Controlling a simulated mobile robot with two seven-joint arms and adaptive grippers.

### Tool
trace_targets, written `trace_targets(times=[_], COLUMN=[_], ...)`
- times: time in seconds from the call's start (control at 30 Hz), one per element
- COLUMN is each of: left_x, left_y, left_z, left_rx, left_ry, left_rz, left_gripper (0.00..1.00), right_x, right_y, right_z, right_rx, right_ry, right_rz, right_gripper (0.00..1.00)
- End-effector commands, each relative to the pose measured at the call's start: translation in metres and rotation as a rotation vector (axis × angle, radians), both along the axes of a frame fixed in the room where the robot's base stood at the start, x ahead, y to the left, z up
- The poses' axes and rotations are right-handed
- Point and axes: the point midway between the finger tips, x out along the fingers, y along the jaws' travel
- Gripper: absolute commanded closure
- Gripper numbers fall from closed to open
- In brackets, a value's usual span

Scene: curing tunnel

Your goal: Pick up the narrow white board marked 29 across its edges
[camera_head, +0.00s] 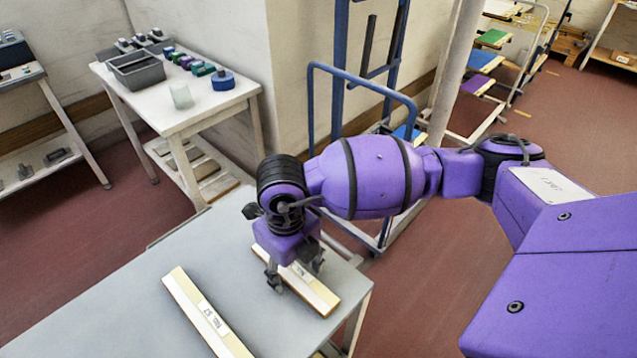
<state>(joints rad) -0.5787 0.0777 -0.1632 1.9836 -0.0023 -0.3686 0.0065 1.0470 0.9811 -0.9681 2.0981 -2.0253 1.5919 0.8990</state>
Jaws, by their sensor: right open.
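A narrow white board (318,294) with pale wood edges lies on the grey table under my right gripper. A small label shows on it near the fingers, too small to read. My right gripper (295,274) points down at this board and is open. One finger shows at each long edge of the board; I cannot tell if they touch it. A second narrow white board (190,297) lies to the left on the same table, with a label that I cannot read surely. My left gripper is not in view.
The grey table (110,310) is bare left of the boards. A blue-framed trolley (310,105) stands behind my right arm. A white side table (190,110) at the back holds grey bins (137,75), a blue roll (223,80) and a clear cup (181,97).

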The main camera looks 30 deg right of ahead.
Motion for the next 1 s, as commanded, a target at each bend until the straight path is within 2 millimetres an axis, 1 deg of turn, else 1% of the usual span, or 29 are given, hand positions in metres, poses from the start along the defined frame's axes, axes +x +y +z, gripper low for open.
trace_targets(times=[0.07,0.43,0.63,0.73,0.87,1.0], left_x=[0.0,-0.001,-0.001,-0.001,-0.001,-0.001], left_y=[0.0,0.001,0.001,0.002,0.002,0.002], left_z=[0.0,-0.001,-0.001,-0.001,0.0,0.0], left_rx=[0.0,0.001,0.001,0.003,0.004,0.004], left_ry=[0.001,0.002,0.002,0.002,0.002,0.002], left_rz=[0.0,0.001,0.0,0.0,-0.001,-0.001], left_gripper=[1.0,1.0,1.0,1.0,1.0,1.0], right_x=[0.002,0.002,0.002,0.003,0.004,0.003], right_y=[0.001,0.001,0.001,0.001,0.001,0.001], right_z=[0.002,0.003,0.003,0.008,0.028,0.058], right_rx=[0.001,0.001,0.001,0.002,0.002,0.001], right_ry=[-0.005,-0.005,-0.006,-0.008,-0.011,-0.011], right_rz=[0.001,0.001,0.001,0.001,0.002,0.003], right_gripper=[0.43,0.92,0.92,0.92,0.92,0.92])
